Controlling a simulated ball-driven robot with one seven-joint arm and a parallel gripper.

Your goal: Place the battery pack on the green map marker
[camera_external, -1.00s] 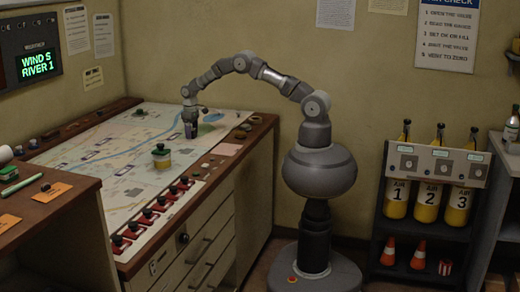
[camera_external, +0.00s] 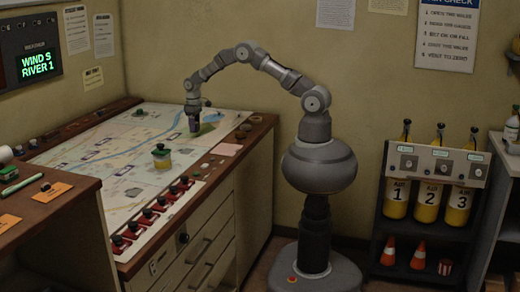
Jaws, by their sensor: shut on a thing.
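My gripper (camera_external: 194,121) points down over the far part of the map table (camera_external: 110,165). It is shut on a small dark, purplish thing (camera_external: 194,126), which looks like the battery pack; the jaws hide much of it. Whether it touches the map is too small to tell. A green and yellow, jar-like piece (camera_external: 161,156) stands upright on the map, nearer the camera than my gripper. A pale green patch (camera_external: 211,118) of the map lies just right of my gripper. I cannot tell which of these is the green map marker.
A row of red switches (camera_external: 150,212) lines the table's near right edge. Small dark objects and a pink paper (camera_external: 227,149) lie on the right wooden rim. The middle of the map is mostly clear. A rack of yellow cylinders (camera_external: 430,200) stands right of my base.

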